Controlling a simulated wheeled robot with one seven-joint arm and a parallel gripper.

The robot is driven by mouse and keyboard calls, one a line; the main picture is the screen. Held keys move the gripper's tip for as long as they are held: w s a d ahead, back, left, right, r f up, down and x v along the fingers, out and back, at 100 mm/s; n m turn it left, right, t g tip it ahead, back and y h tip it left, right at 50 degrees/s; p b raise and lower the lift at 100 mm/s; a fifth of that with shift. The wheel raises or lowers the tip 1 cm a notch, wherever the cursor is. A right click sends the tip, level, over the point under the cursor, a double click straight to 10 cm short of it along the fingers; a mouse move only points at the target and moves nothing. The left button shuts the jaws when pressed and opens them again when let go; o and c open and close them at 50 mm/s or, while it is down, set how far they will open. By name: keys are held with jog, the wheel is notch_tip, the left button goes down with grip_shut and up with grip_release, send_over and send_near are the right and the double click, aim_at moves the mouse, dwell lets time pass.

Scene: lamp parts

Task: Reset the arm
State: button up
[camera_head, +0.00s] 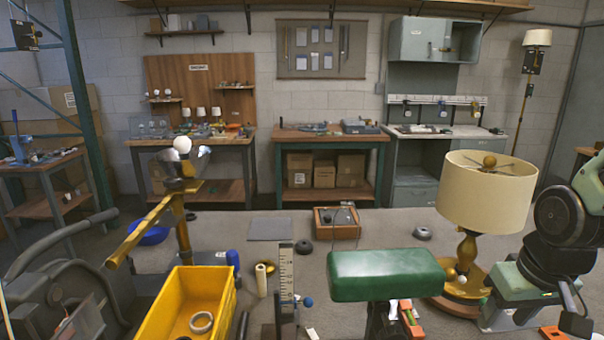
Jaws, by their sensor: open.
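A lamp stands at right in the head view, with a cream drum shade (487,192) on a turned brass stem and round brass base (462,288). At left, a brass fixture (176,215) carries a white bulb (182,145) at its top. My arm (562,215) enters from the right edge and bends down beside the lamp. My gripper (572,316) is low at the lower right, to the right of the lamp base. It is open, and I see nothing held in it. Its fingertips are dark and partly unclear.
A yellow bin (190,303) holding a ring stands at front left beside a dark grey machine (70,290). A green padded block (389,274) fills the front middle. A wooden tray (337,222) and grey mat (270,229) lie behind. Workbenches line the back wall.

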jog(key=s+a+r+n+g, duration=0.2)
jog(key=s+a+n, duration=0.5)
jog(key=s+a, duration=0.7)
jog(key=a+r, duration=0.1)
jog(key=a, duration=0.3)
jog(key=shift+s+a+n+g, duration=0.2)
jog(key=shift+n+g, duration=0.1)
jog(key=shift+n, duration=0.1)
